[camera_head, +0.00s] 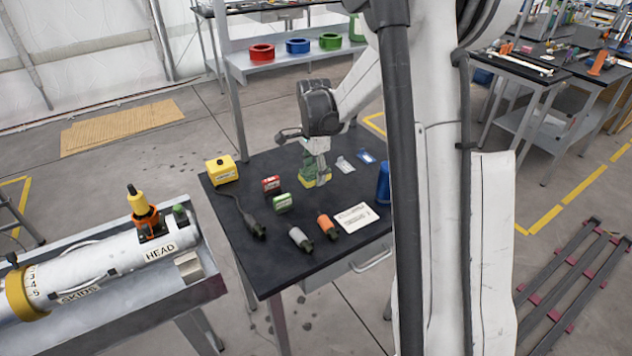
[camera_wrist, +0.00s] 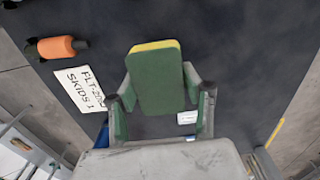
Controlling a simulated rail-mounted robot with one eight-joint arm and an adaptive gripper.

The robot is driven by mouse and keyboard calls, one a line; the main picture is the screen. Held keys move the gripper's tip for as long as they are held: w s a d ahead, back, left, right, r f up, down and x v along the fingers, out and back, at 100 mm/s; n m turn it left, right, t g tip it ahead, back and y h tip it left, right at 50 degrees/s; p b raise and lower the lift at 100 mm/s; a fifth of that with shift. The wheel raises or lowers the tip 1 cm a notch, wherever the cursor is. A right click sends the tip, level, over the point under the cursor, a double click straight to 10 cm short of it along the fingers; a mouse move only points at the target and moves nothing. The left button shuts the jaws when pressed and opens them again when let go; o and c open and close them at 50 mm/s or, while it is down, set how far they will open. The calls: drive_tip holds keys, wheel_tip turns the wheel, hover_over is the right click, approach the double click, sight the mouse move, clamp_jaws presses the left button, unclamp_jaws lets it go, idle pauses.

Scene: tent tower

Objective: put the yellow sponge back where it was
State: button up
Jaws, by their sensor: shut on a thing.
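The yellow sponge (camera_head: 317,180), with a green face, is at the back middle of the dark table (camera_head: 225,225). My gripper (camera_head: 315,152) points down over it and is shut on it. In the wrist view the sponge (camera_wrist: 158,82) shows mostly its green face with a yellow edge, between the two fingers of my gripper (camera_wrist: 160,100). It is low over the tabletop; I cannot tell whether it touches.
Near the sponge are a red box (camera_head: 271,184), a green box (camera_head: 281,203), a white tag (camera_head: 345,164) and a blue tag (camera_head: 367,157). A blue can (camera_head: 383,182) stands right. A white card (camera_head: 356,217) and orange cylinder (camera_head: 327,226) lie in front. A yellow box (camera_head: 221,169) is left.

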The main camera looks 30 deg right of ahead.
sight(316, 190)
drive_tip(key=shift+w+d+f, duration=0.1)
drive_tip(key=shift+d+f, duration=0.2)
drive_tip(key=shift+f, duration=1.7)
drive_tip(key=shift+f, duration=0.1)
drive_tip(key=shift+f+b, duration=0.2)
drive_tip(key=shift+b, duration=0.2)
drive_tip(key=o, duration=1.2)
drive_tip(key=shift+r+p, duration=0.2)
drive_tip(key=shift+p, duration=0.35)
